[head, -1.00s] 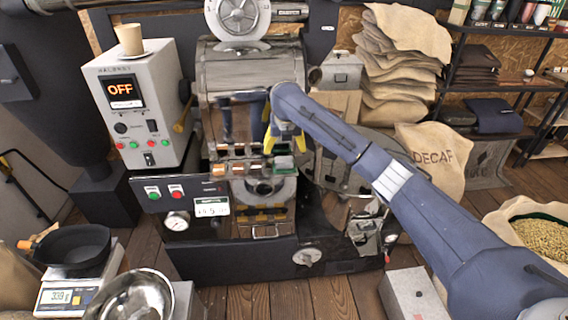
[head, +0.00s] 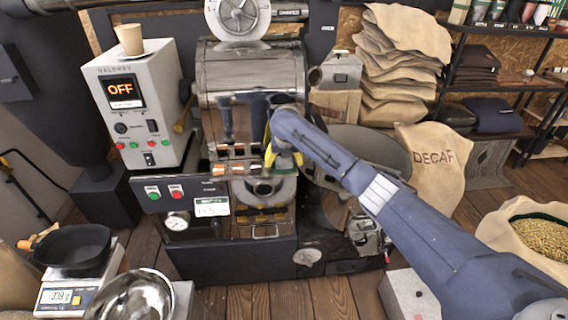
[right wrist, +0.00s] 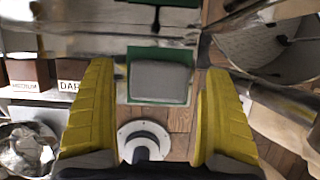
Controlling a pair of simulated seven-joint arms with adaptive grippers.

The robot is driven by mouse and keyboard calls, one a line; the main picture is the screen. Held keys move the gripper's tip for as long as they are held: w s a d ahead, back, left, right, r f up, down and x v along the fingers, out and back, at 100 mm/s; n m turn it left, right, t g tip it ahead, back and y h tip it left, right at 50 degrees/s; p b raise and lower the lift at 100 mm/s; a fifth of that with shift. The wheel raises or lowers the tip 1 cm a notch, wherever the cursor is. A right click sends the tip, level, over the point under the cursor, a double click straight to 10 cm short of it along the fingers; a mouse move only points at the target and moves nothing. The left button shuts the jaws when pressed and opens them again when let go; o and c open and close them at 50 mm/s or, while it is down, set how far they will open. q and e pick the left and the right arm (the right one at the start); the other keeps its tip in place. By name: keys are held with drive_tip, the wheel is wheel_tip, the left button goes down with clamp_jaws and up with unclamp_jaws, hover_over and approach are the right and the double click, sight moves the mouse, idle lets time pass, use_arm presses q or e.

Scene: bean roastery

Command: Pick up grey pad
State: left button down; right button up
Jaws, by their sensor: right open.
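The grey pad (right wrist: 160,82) is a small rounded grey block on a green backing, between and just beyond my fingertips in the right wrist view. My right gripper (right wrist: 158,78) is open, with one yellow finger on each side of the pad and gaps between. The pad is not clearly visible there, as my gripper and arm cover that spot. My left gripper is not in view.
A grey control box (head: 140,110) reading OFF stands left of the drum, with a paper cup (head: 130,39) on top. A scale (head: 56,297) with a black pan and a metal bowl (head: 132,300) are at lower left. Sacks are stacked behind at right.

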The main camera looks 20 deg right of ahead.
drive_tip(key=shift+w+f, duration=0.1)
drive_tip(key=shift+f, duration=0.1)
drive_tip(key=c, duration=1.1)
drive_tip(key=shift+c, duration=0.2)
wheel_tip(320, 180, up, 20)
idle(0.3)
